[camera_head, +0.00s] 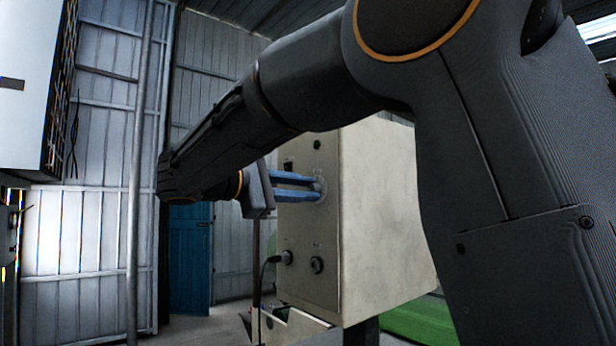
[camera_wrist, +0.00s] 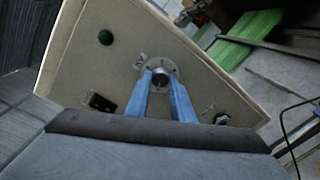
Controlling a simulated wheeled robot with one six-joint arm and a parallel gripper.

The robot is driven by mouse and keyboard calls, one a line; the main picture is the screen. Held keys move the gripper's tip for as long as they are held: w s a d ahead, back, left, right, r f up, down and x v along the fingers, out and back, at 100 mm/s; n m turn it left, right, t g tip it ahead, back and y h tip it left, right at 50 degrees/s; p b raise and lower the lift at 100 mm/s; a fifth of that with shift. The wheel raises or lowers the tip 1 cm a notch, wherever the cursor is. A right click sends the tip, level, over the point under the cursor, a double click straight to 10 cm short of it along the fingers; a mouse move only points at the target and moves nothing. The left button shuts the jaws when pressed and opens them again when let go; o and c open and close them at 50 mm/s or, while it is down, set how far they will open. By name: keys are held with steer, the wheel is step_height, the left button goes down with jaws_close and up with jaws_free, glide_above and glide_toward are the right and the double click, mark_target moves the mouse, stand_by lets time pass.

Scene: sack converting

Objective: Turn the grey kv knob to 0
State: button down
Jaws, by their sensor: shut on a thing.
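The grey kv knob (camera_wrist: 161,78) sits on a round dial plate on the front panel of a cream control box (camera_wrist: 75,60). In the head view the box (camera_head: 385,215) stands right of centre, and the dial plate (camera_head: 321,187) shows just beyond the fingertips. My gripper (camera_head: 312,188) reaches the panel from the left with its two blue fingers. In the wrist view the gripper (camera_wrist: 160,76) has a fingertip on each side of the knob, shut on it. The dial's markings are too small to read.
The panel also bears a green button (camera_wrist: 105,38), a dark rocker switch (camera_wrist: 101,102) and another fitting (camera_wrist: 222,118). Below the dial are a connector with a cable (camera_head: 286,257) and a round fitting (camera_head: 316,265). A pole (camera_head: 137,180) stands at left.

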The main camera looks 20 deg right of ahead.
steer(key=shift+a+r+n+p, duration=0.1)
steer(key=shift+a+n+p, duration=0.05)
steer(key=shift+n+p, duration=0.9)
steer(key=shift+n, duration=0.25)
steer(key=c, duration=1.6)
jaws_free()
steer(key=shift+w+a, duration=0.1)
steer(key=shift+a, duration=0.05)
steer(key=shift+o, duration=0.3)
steer(key=b+v, duration=0.3)
steer(key=v, duration=0.4)
steer(key=shift+a, duration=0.25)
